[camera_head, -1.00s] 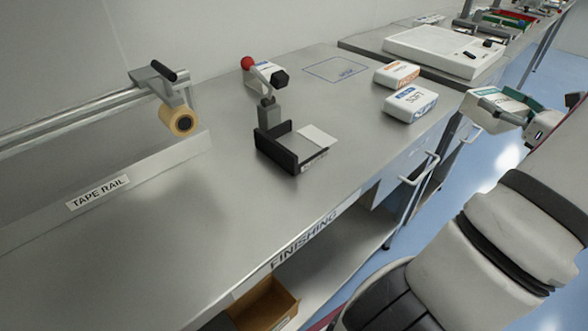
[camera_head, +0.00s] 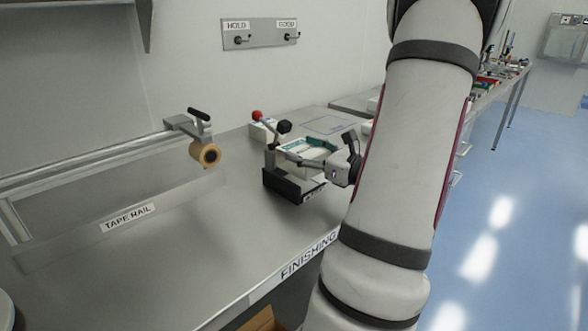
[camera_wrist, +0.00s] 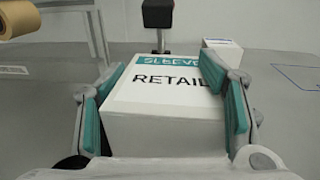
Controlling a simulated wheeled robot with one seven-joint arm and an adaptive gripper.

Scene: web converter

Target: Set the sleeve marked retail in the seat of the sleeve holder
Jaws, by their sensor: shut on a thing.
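The retail sleeve (camera_wrist: 160,92) is a white block with a teal band and the word RETAIL on top. My gripper (camera_wrist: 165,108) is shut on it, with a teal-padded finger on each side. In the head view my gripper (camera_head: 312,152) holds the sleeve (camera_head: 300,147) over or in the black sleeve holder (camera_head: 280,184). Whether the sleeve touches the seat cannot be told, as the sleeve and gripper cover the seat. The holder's clamp arm with a red ball (camera_head: 257,115) and dark pad (camera_head: 284,127) stands raised behind the sleeve.
Another white pack (camera_head: 260,131) stands behind the holder, and it also shows in the wrist view (camera_wrist: 221,52). A blue outlined square (camera_head: 328,125) on the table is empty. A tape roll (camera_head: 206,154) hangs on the rail at left. The front left tabletop (camera_head: 190,260) is clear.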

